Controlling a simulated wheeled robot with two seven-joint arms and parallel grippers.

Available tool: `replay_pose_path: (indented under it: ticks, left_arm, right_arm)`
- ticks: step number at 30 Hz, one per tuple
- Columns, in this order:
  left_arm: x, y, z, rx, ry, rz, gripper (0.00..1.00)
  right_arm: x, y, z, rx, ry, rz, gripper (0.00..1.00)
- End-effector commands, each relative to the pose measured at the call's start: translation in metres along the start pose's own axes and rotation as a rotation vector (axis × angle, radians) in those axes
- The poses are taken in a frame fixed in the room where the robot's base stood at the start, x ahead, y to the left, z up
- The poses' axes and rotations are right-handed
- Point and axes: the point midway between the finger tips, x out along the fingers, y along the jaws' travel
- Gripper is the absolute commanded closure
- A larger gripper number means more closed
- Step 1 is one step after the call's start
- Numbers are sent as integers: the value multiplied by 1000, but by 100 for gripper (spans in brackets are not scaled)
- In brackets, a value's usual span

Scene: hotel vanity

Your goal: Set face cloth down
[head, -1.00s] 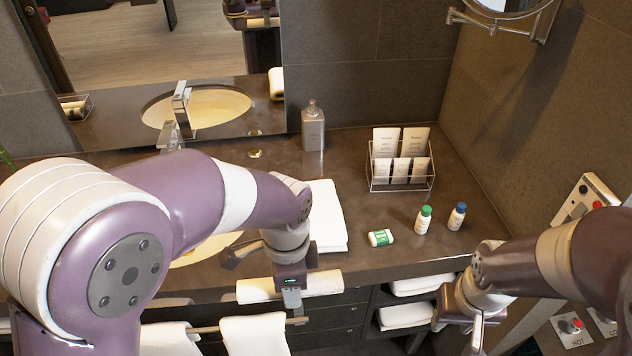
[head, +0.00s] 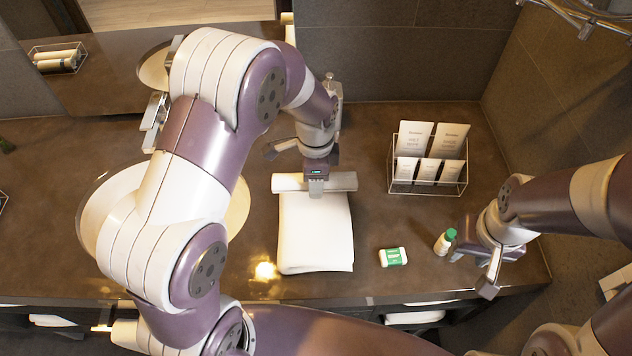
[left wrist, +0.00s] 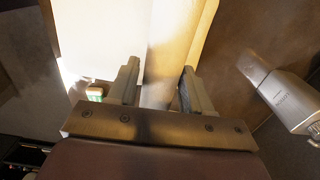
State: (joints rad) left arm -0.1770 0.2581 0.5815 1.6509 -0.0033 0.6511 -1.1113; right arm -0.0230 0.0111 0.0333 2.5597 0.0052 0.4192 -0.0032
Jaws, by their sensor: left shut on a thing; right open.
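My left gripper (head: 316,186) is shut on a rolled white face cloth (head: 343,181). The roll lies crosswise at the back edge of a folded white towel (head: 315,235) on the counter. I cannot tell whether the roll touches the towel or counter or hangs just above. In the left wrist view, the roll (left wrist: 160,60) runs between the fingertips of the left gripper (left wrist: 158,88), with the towel (left wrist: 105,35) to its left. My right gripper (head: 500,270) is open and empty at the right front of the counter, beside a green-capped bottle (head: 444,242).
A grey dispenser bottle (head: 336,92) stands close behind my left gripper; it also shows in the left wrist view (left wrist: 285,95). A wire rack with cards (head: 428,187) stands right of the towel. A green-and-white soap box (head: 393,257) lies in front. The sink (head: 238,205) is left.

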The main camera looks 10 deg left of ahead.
Motion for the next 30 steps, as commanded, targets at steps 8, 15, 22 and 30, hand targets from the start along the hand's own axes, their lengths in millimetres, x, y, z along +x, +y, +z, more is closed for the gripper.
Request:
replay_pose_path:
  ticks: [8,15,22,30]
  left_arm:
    - [37,-6,0,0,-2,4,80]
    - [45,-7,-1,0,0,-1,80]
    - [48,-7,-1,0,0,0,31]
    - [47,-7,0,0,0,0,25]
  right_arm:
    - [-13,0,-1,0,0,0,57]
    - [-12,0,-1,0,0,0,57]
    - [-10,0,-1,0,0,0,57]
    - [-10,0,-1,0,0,0,57]
